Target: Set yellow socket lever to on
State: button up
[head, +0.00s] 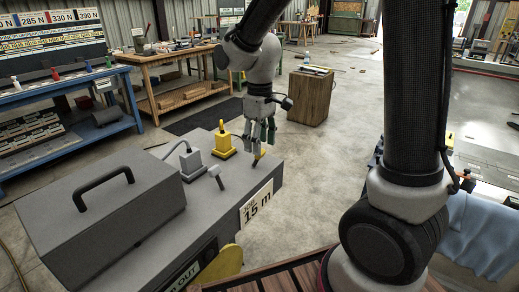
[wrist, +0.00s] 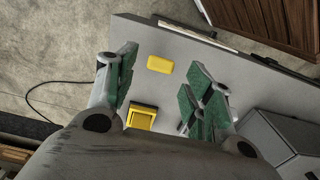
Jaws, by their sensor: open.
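The yellow socket (head: 223,146) stands on the top of a grey bench-like housing (head: 120,240) in the head view. The yellow lever (head: 258,157) sits to its right, near the housing's edge above a "15 m" label. My gripper (head: 260,137) points down just above the lever. In the wrist view my gripper (wrist: 165,85) is open, with green-padded fingers apart. A yellow block, apparently the lever top (wrist: 160,64), shows in the gap between the fingers. The yellow socket (wrist: 142,116) shows below it, partly hidden by the gripper body. Contact with the lever cannot be told.
A grey socket (head: 191,162) and grey lever (head: 217,177) stand left of the yellow pair. A grey handled case (head: 115,205) lies further left. A wooden block (head: 310,96) stands on the floor behind. Open floor lies right of the housing.

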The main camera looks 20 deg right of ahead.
jog(key=shift+f, duration=1.6)
grip_shut()
jog(key=w+a+g+h, duration=0.1)
jog(key=w+g+h, duration=0.1)
jog(key=g, duration=0.1)
jog(key=shift+w+a+r+g+h, duration=0.15)
jog(key=shift+a+r+g+h, duration=0.05)
jog(key=shift+a+g+h, duration=0.15)
jog(key=shift+w+a+f+g+h, duration=0.15)
jog(key=shift+w+a+g+h, duration=0.25)
jog(key=shift+w+g+h, duration=0.35)
jog(key=shift+w+a+f+g+h, duration=0.1)
jog(key=shift+w+a+g+h, duration=0.25)
jog(key=shift+g, duration=0.55)
